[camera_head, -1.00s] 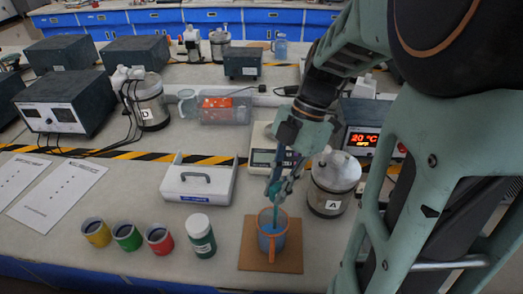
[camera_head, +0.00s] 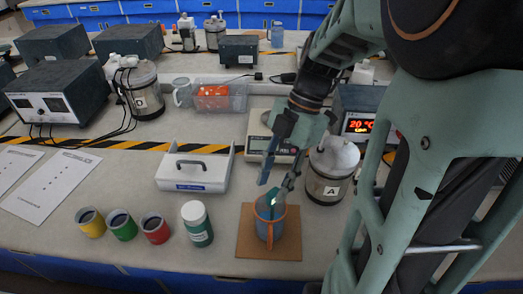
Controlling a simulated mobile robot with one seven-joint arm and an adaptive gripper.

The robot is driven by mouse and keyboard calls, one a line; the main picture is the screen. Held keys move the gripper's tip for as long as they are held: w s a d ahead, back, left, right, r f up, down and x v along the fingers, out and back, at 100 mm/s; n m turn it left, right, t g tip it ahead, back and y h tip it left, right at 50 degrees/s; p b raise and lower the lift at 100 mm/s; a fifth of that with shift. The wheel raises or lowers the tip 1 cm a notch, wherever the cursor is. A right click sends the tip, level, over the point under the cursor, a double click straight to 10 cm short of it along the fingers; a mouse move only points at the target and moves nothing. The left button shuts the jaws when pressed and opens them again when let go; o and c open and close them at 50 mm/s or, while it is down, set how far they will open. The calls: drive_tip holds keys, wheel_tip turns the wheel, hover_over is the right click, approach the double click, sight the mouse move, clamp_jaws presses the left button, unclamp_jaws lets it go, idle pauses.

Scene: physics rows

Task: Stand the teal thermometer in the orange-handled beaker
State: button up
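The orange-handled beaker (camera_head: 262,228) stands upright on a square brown board at the front of the bench, with blue-grey contents visible. The teal thermometer (camera_head: 274,202) is in the beaker, with a short bright upper end showing near the rim; its lower part is hidden, and I cannot tell how far it leans. My gripper (camera_head: 275,184) is just above the beaker, pointing down. Its two fingers are spread apart on either side of the thermometer's top, and it appears to hold nothing.
The brown board (camera_head: 246,245) lies under the beaker. Canister A (camera_head: 327,178) stands close on the right, and a green-labelled white-capped bottle (camera_head: 197,224) on the left.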

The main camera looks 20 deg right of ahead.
drive_tip(key=v, duration=1.2)
idle(0.6)
